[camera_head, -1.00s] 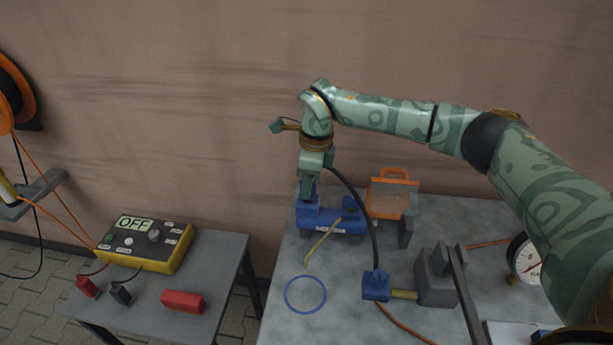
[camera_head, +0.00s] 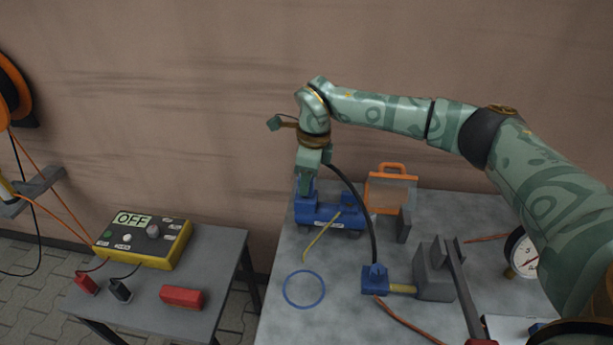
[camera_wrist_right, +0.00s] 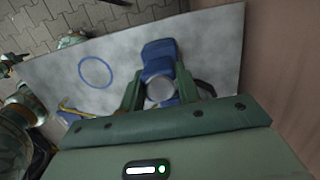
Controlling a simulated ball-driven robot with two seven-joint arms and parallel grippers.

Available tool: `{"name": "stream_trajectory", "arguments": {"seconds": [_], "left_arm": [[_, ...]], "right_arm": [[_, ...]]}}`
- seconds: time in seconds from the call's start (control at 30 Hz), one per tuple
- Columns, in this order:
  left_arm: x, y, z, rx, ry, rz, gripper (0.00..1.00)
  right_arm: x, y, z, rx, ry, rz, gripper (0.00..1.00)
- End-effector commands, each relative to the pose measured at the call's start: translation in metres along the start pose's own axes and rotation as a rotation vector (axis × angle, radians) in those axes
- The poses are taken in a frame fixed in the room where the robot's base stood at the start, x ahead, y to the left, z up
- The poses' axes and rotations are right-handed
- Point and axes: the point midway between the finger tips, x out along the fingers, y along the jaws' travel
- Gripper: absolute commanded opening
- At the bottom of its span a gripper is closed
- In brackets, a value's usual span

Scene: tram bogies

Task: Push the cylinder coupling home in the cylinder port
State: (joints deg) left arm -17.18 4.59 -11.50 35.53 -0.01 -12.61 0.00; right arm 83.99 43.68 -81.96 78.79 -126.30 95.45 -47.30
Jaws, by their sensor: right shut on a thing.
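My right gripper (camera_head: 304,193) points down at the left end of a blue body (camera_head: 340,218) on the right-hand table. In the right wrist view its fingers (camera_wrist_right: 160,93) are closed around a round pale grey piece, which I take to be the cylinder coupling (camera_wrist_right: 160,90). The blue body (camera_wrist_right: 158,52) shows just beyond the fingers. Whether the coupling is fully seated in a port is hidden by the fingers. A black hose (camera_head: 359,200) curves from behind the gripper to a blue block (camera_head: 374,279) with a brass rod. My left gripper is not in view.
A yellow lever (camera_head: 320,237) leans from the blue body. A blue ring (camera_head: 304,289) lies in front. An orange-handled case (camera_head: 391,191), a grey block (camera_head: 434,280) and a gauge (camera_head: 522,255) stand to the right. A tester (camera_head: 142,241) sits on the separate left table.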

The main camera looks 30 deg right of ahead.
Motion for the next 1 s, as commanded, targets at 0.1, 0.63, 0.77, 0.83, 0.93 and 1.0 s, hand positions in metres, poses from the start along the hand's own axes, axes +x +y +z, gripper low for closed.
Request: {"name": "stream_trajectory", "arguments": {"seconds": [0.1,0.63,0.77,0.83,0.93,1.0], "left_arm": [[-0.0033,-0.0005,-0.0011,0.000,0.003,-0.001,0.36],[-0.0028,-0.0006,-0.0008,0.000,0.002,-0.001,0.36],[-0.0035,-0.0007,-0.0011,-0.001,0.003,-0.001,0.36],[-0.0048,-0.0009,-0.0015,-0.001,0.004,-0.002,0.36],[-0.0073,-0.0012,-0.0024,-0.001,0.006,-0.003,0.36],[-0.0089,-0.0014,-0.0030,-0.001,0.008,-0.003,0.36]], "right_arm": [[-0.0015,0.0001,0.0007,0.000,-0.001,-0.001,0.12],[-0.0002,0.0001,0.0008,0.000,0.000,0.000,0.12],[-0.0006,0.0001,0.0009,0.000,0.000,0.000,0.12],[-0.0012,0.0001,0.0009,0.001,0.000,0.000,0.12],[-0.0019,0.0001,0.0009,0.001,0.000,0.000,0.12],[-0.0020,0.0002,0.0011,0.001,-0.001,0.000,0.12]]}}
